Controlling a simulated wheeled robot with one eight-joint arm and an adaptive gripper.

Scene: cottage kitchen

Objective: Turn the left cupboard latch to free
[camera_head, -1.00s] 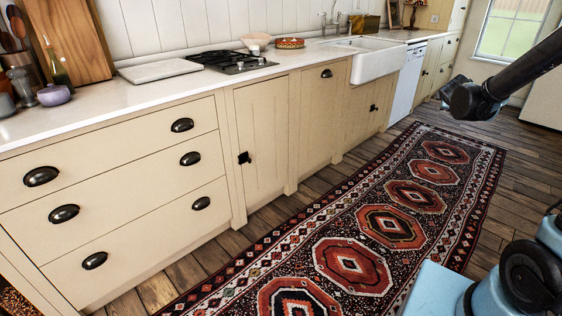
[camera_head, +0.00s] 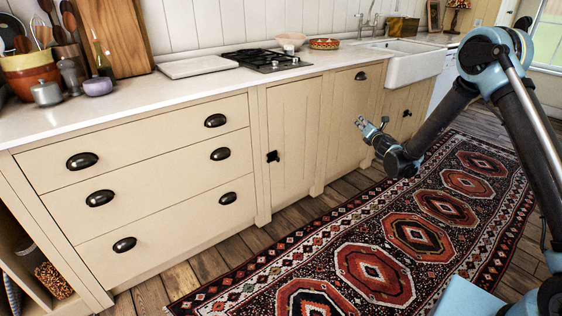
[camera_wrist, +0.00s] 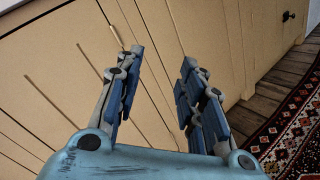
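The left cupboard latch (camera_head: 272,156) is a small black fitting on the left edge of the narrow cream cupboard door (camera_head: 295,140), just right of the drawers. It is too small to read its turn angle. My gripper (camera_head: 361,122) is in front of the cupboards, to the right of this latch and apart from it. In the wrist view my gripper (camera_wrist: 162,58) is open, with blue-padded fingers spread and nothing between them. A small black latch (camera_wrist: 288,16) shows at the upper right of the wrist view; I cannot tell which one it is.
A second black latch (camera_head: 407,113) is on the door under the white sink (camera_head: 412,65). Drawers with dark cup pulls (camera_head: 100,198) stand at left. A patterned rug (camera_head: 415,235) covers the floor. The worktop (camera_head: 150,105) holds a hob and pots.

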